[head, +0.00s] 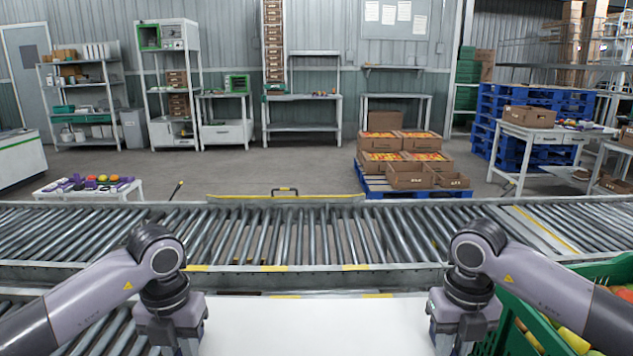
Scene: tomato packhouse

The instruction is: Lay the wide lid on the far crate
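No wide lid can be made out for certain in the head view. A long yellow-edged bar (240,197) with a black handle (285,191) lies along the conveyor's far edge; I cannot tell whether it is a lid. A green crate (608,271) holding red, yellow and green produce stands at the right edge, partly hidden by my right arm. I cannot tell whether it is the far crate. My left gripper (172,335) and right gripper (462,335) point down at the bottom of the picture. Their fingertips are cut off, and nothing held shows.
A white worktop (315,325) lies bare between my grippers. A roller conveyor (300,235) crosses behind it. Beyond, cardboard boxes (410,176) stand on a blue pallet (400,193). A low white table (90,190) with small coloured items is at left. Shelves line the back wall.

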